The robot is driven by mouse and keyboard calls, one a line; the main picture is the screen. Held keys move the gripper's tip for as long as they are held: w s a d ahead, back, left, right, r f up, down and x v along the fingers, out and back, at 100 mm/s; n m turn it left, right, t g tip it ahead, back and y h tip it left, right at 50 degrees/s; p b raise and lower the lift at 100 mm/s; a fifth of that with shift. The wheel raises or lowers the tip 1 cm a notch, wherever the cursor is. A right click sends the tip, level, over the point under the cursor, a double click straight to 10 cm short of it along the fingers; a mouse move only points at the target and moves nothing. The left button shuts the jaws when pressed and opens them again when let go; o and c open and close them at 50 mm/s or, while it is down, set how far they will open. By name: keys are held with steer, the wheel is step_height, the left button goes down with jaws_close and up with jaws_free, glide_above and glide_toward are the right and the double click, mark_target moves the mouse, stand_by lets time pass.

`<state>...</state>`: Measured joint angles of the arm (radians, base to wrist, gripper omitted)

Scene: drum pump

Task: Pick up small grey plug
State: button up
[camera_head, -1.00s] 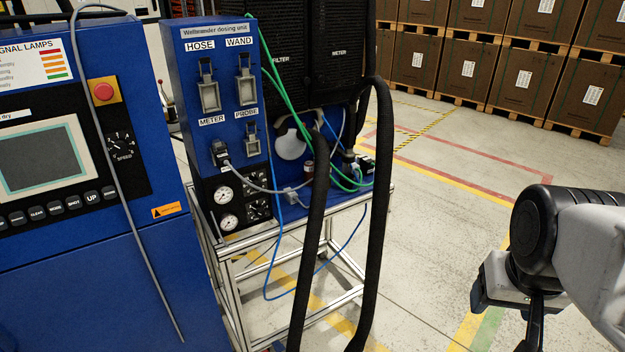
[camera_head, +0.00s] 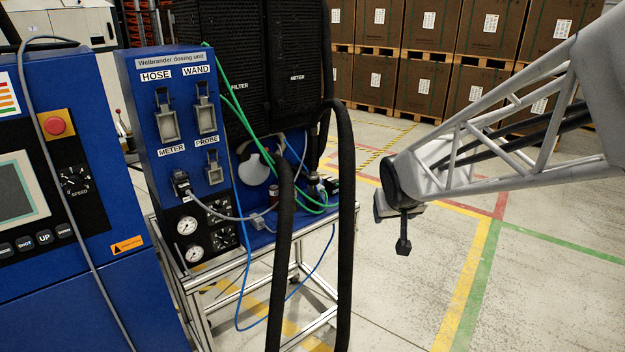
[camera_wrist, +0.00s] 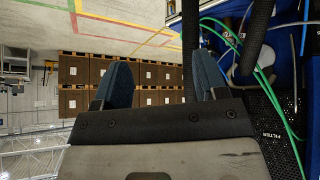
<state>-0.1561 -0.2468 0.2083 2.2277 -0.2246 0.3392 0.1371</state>
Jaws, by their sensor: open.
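A small grey plug (camera_head: 258,222) appears to lie on the blue shelf of the dosing unit, beside the grey cable; it is small, so its shape is hard to make out. My gripper (camera_wrist: 163,64) is open and empty in the wrist view, its two blue-grey fingers apart. In the head view the end of my arm (camera_head: 402,215) hangs over the floor, right of the unit and clear of the plug. I cannot make out the plug in the wrist view.
Thick black hoses (camera_head: 345,200) loop down in front of the shelf's right side. Green hoses (camera_head: 243,115) and a blue cable (camera_head: 238,285) hang near it. A black connector (camera_head: 181,183) sits in the METER socket. The floor to the right is free; boxes on pallets (camera_head: 430,75) stand behind.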

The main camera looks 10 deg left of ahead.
steer(key=w+a+f+n+t+y, duration=0.15)
steer(key=w+a+f, duration=0.25)
steer(key=w+a, duration=0.55)
steer(key=n+y, duration=0.5)
steer(key=y, duration=0.3)
glide_toward(261, 221)
steer(key=a, duration=0.1)
steer(key=w+a+f+t, duration=0.1)
steer(key=shift+w+a+f, duration=0.2)
steer(key=shift+a, duration=0.15)
steer(key=shift+x, duration=1.25)
steer(key=shift+f, duration=0.1)
steer(key=shift+x, duration=2.55)
